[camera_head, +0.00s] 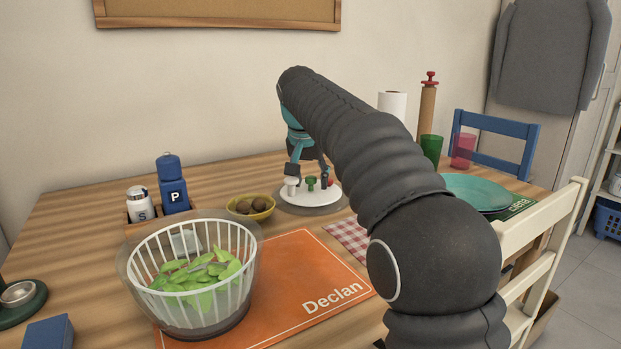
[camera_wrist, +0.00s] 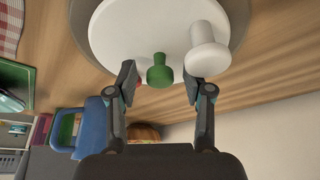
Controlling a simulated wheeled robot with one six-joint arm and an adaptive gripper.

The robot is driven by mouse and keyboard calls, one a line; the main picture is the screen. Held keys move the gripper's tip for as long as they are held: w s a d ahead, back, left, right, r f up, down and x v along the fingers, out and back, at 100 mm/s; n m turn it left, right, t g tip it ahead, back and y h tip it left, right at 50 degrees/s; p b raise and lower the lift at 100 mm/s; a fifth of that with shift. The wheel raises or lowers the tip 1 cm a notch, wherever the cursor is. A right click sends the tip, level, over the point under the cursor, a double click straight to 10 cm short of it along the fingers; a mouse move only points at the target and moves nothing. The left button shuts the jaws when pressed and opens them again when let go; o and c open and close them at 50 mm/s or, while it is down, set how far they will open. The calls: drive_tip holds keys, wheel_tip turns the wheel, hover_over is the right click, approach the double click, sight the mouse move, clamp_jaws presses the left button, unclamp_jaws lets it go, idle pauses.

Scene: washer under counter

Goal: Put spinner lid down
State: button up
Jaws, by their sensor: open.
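The spinner lid is a white disc (camera_head: 318,199) with a green knob (camera_head: 311,184) and a taller white knob (camera_head: 291,187) on top. It lies on a grey round base at the back of the table. In the wrist view the lid (camera_wrist: 125,35) shows the green knob (camera_wrist: 158,72) and the white knob (camera_wrist: 207,50). My gripper (camera_wrist: 160,83) is open, with its fingers apart on either side of the green knob. The right finger is close to the white knob; I cannot tell whether they touch. A small red part shows by the left finger.
The clear spinner bowl (camera_head: 242,285) with a white basket of green leaves stands on an orange placemat (camera_head: 310,262). A yellow bowl (camera_head: 262,212), a blue pepper mill (camera_head: 172,188) and a salt shaker (camera_head: 139,205) are left of the lid. Teal plates (camera_head: 477,190) lie to the right.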

drive_tip(key=p+v, duration=0.3)
drive_tip(key=v, duration=0.9)
drive_tip(key=shift+r, duration=0.15)
